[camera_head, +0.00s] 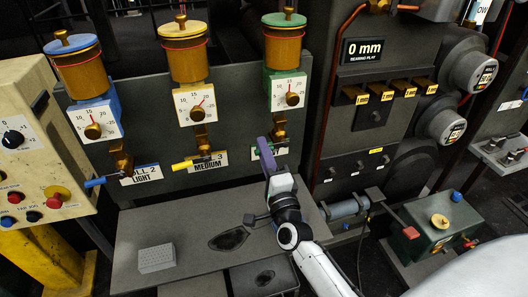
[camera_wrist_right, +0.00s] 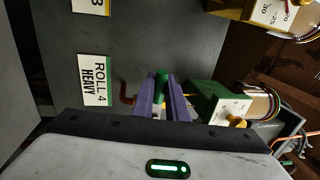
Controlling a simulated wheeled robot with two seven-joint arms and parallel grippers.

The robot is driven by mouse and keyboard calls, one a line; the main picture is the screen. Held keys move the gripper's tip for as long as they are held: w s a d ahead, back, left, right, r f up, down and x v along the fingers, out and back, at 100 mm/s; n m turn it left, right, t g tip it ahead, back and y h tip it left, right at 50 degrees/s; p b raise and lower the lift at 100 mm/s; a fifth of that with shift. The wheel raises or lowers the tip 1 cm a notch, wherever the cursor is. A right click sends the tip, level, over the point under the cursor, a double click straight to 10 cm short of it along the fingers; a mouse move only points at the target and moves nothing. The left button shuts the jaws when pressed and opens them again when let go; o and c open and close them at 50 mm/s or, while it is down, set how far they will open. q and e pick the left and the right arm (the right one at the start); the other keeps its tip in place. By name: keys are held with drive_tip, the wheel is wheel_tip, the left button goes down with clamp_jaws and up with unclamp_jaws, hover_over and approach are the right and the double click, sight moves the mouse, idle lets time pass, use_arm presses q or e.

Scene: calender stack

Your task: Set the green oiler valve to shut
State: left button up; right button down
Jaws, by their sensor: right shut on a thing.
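The green oiler (camera_head: 284,57) is the rightmost of three on the grey panel, with an amber cup, a green cap and a white dial (camera_head: 288,90). Its brass valve (camera_head: 279,126) hangs below the dial box. My right gripper (camera_head: 268,150) is at the panel just under this valve and hides most of the handle. In the wrist view, the green valve handle (camera_wrist_right: 162,86) is between the purple fingers of my right gripper (camera_wrist_right: 163,105), which are shut on it. The green dial box (camera_wrist_right: 208,102) stands to the right there. My left gripper is not in view.
Blue (camera_head: 94,183) and yellow (camera_head: 182,166) valve handles both point left under their oilers. A ROLL 4 HEAVY label (camera_wrist_right: 96,80) is beside the green handle. A grey perforated block (camera_head: 156,258) and dark stains lie on the shelf (camera_head: 190,240). A green box (camera_head: 440,232) stands at the right.

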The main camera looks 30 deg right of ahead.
drive_tip(key=shift+r+m, duration=0.2)
drive_tip(key=shift+m, duration=0.1)
drive_tip(key=c, duration=1.7)
unclamp_jaws()
drive_tip(key=shift+c, duration=0.2)
drive_tip(key=b+v, duration=0.1)
drive_tip(key=v, duration=0.9)
drive_tip(key=shift+s+a+f, duration=0.1)
